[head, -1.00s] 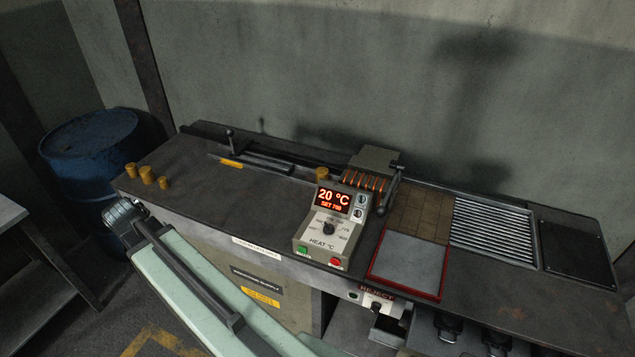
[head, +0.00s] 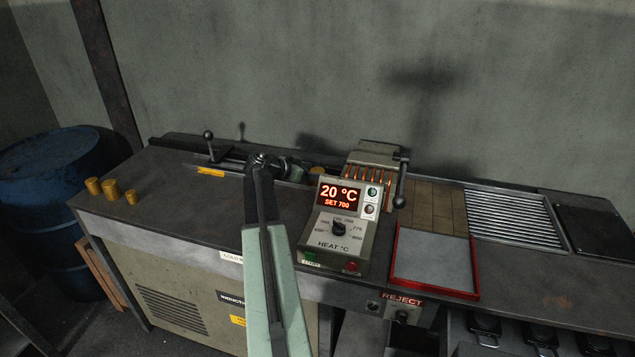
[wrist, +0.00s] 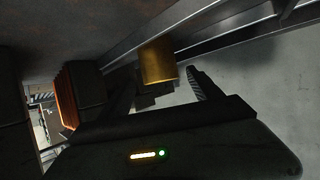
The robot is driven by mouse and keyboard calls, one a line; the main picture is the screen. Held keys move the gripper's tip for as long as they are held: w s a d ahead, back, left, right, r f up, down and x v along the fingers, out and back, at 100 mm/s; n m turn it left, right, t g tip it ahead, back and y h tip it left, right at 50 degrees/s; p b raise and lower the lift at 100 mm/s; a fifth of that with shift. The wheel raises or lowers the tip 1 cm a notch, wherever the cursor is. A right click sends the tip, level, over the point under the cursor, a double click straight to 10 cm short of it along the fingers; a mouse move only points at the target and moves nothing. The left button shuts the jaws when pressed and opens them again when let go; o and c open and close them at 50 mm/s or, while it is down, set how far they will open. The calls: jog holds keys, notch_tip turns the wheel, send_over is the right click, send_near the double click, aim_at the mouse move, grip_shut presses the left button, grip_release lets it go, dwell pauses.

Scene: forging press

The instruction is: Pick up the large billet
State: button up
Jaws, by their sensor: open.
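Several brass billets are in the head view. A group of three stands upright on the bench's left end: a left billet (head: 93,186), a middle billet (head: 110,189) that looks the largest, and a small right billet (head: 131,197). Another brass billet (head: 318,171) lies in the feed track beside the heater and is partly hidden. In the wrist view a brass billet (wrist: 158,62) shows near the fingertips, between their lines. I cannot tell its size against the others. My gripper (wrist: 162,76) is open, with nothing held. In the head view my arm partly hides it.
The heater's control box (head: 338,215) reads 20 °C, set 700. The heater coil (head: 372,170) stands behind it. Metal rails (head: 228,166) run along the bench's back. A red-rimmed reject tray (head: 434,292) lies to the right. The bench's left front is clear.

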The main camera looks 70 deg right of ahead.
aim_at(323, 171)
jog(key=b+x, duration=0.2)
jog(key=x, duration=0.3)
jog(key=shift+d, duration=0.2)
grip_shut()
